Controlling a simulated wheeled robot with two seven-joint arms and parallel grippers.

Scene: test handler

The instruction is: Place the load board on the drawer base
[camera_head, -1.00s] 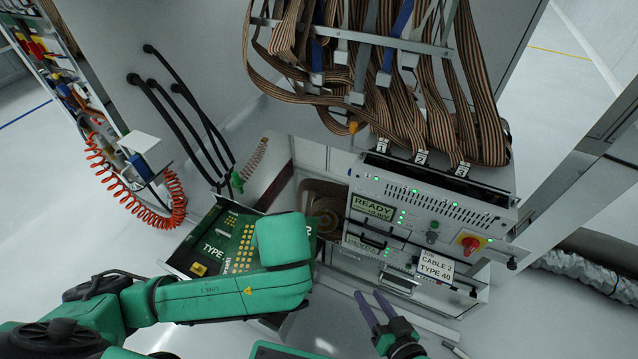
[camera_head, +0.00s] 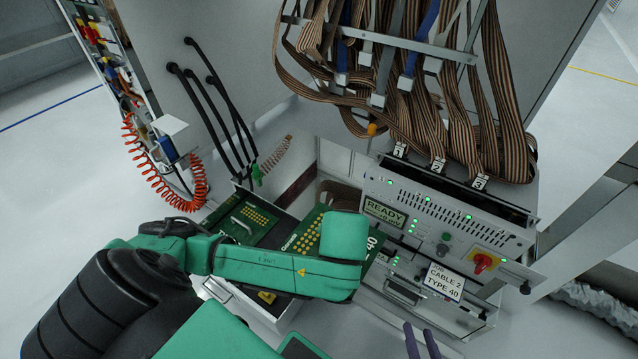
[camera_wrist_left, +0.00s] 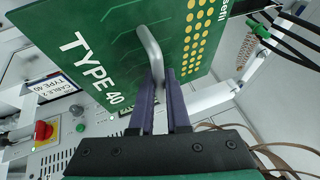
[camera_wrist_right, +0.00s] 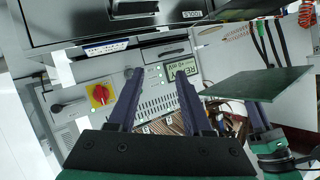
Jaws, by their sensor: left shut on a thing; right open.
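The green TYPE 40 load board (camera_wrist_left: 110,50) fills the upper part of the left wrist view. My left gripper (camera_wrist_left: 160,80) is shut on its grey bar handle. In the head view my left arm covers much of this board (camera_head: 307,232). In the right wrist view its flat side (camera_wrist_right: 258,84) shows raised in the air. My right gripper (camera_wrist_right: 158,85) is open and empty; in the head view its fingertips (camera_head: 421,340) are at the bottom edge, below the test handler. A grey drawer unit (camera_head: 405,292) is under the handler's panel; the drawer base surface is not clearly visible.
The test handler panel (camera_head: 445,215) reads READY, with a red knob (camera_head: 483,262) on it. An open storage drawer (camera_head: 215,290) holds another green board (camera_head: 243,222). Ribbon cables (camera_head: 400,90) hang above. Black cables (camera_head: 215,110) and an orange coiled hose (camera_head: 150,175) are at the left.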

